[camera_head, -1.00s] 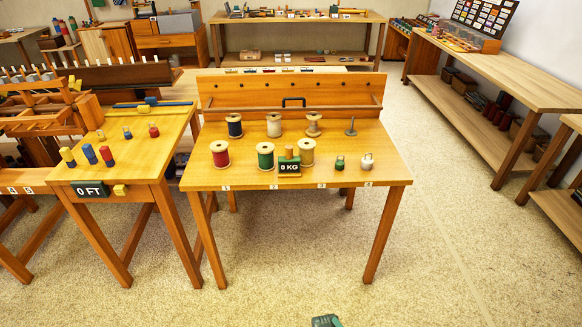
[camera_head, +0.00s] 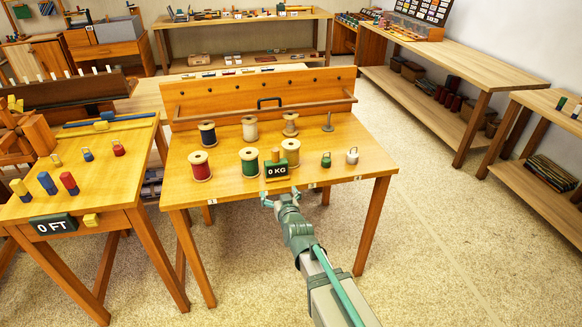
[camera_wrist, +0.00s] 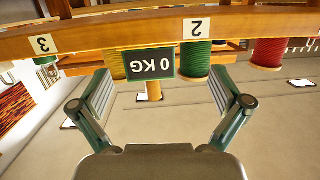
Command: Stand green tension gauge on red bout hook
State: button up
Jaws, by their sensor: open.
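A small green piece with a ring top (camera_head: 326,160), which may be the green tension gauge, stands near the front right of the middle table. It shows partly in the upside-down wrist view (camera_wrist: 45,62). A dark green "0 KG" box (camera_head: 277,170) with a yellowish post sits at the front edge. On the left table stand a small red piece with a loop (camera_head: 118,148) and a red cylinder (camera_head: 69,183); I cannot tell which is the red bout hook. My gripper (camera_head: 280,194) is open and empty in front of the middle table, below the "0 KG" box.
Several thread spools (camera_head: 249,161) stand on the middle table (camera_head: 220,190), with a white ringed piece (camera_head: 352,155) to the right. A raised board (camera_head: 260,95) bounds the back. A "0 FT" box (camera_head: 54,226) hangs on the left table. Floor at right is clear.

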aim_at(277, 164)
jog(key=w+r+p, duration=0.1)
jog(key=w, duration=0.2)
jog(key=w+a+r+t+p, duration=0.1)
jog(key=w, duration=0.3)
jog(key=w+r+t+p, duration=0.1)
jog(key=w, duration=0.3)
jog(key=shift+w+a+r, duration=0.2)
jog(key=shift+a+r, duration=0.05)
jog(key=shift+r, duration=0.15)
jog(key=c, duration=1.2)
jog(key=shift+r, duration=0.15)
jog(key=shift+r, duration=0.4)
jog(key=s+d+r, duration=0.6)
jog(key=s+r, duration=0.6)
jog(key=s, duration=0.1)
jog(key=w+d+r+m+h, duration=0.1)
jog(key=d+r, duration=0.1)
jog(key=d, duration=0.4)
jog(key=w+d+r+m+h, duration=0.1)
jog(key=d+r+h, duration=0.1)
jog(key=d, duration=0.4)
jog(key=w+d+r+m+t+h, duration=0.1)
jog(key=d+r, duration=0.1)
jog(key=d, duration=0.4)
jog(key=shift+d+r, duration=0.2)
jog(key=shift+r, duration=0.2)
